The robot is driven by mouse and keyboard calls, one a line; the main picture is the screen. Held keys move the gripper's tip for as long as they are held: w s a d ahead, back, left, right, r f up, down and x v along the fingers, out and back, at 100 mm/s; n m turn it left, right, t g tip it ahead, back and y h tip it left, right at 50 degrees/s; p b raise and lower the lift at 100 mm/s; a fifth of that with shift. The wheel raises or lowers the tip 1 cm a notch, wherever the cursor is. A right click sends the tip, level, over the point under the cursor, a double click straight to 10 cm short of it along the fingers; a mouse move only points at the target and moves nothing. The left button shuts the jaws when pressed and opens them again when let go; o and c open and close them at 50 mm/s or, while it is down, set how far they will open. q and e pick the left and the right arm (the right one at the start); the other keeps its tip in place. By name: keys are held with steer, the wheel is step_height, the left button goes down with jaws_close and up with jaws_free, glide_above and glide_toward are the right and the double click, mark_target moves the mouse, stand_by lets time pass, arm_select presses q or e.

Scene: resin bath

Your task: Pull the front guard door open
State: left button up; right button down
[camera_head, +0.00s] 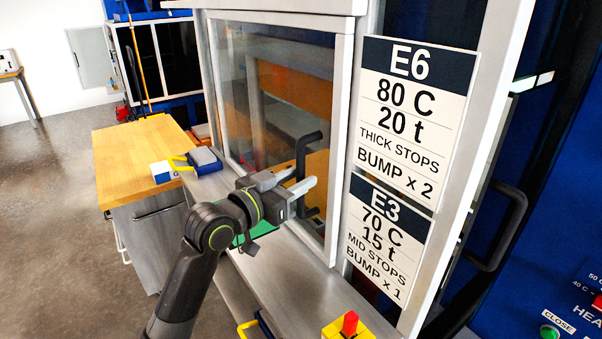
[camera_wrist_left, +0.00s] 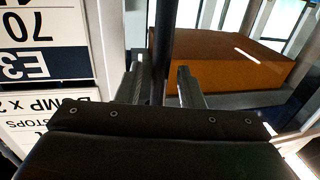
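The front guard door (camera_head: 341,110) is a clear panel in a light metal frame, and it looks shut. Its black bar handle (camera_head: 310,138) stands upright near the frame's right side. My left gripper (camera_head: 298,181) is at the handle, with one finger on each side of the bar. In the left wrist view the handle bar (camera_wrist_left: 163,40) runs between the fingertips of my left gripper (camera_wrist_left: 162,78). The fingers are apart, with a small gap showing on the right of the bar. My right gripper is in neither view.
Signs marked E6 (camera_head: 413,110) and E3 (camera_head: 385,240) are on the panel right of the door. A grey ledge (camera_head: 270,262) runs below the door. A yellow block with a red top (camera_head: 348,325) is at the ledge's near end. A wooden-topped cabinet (camera_head: 130,150) stands left.

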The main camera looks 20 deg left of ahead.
arm_select(q)
steer(key=shift+w+d, duration=0.35)
steer(key=shift+w, duration=0.25)
steer(key=shift+c, duration=0.2)
jaws_close()
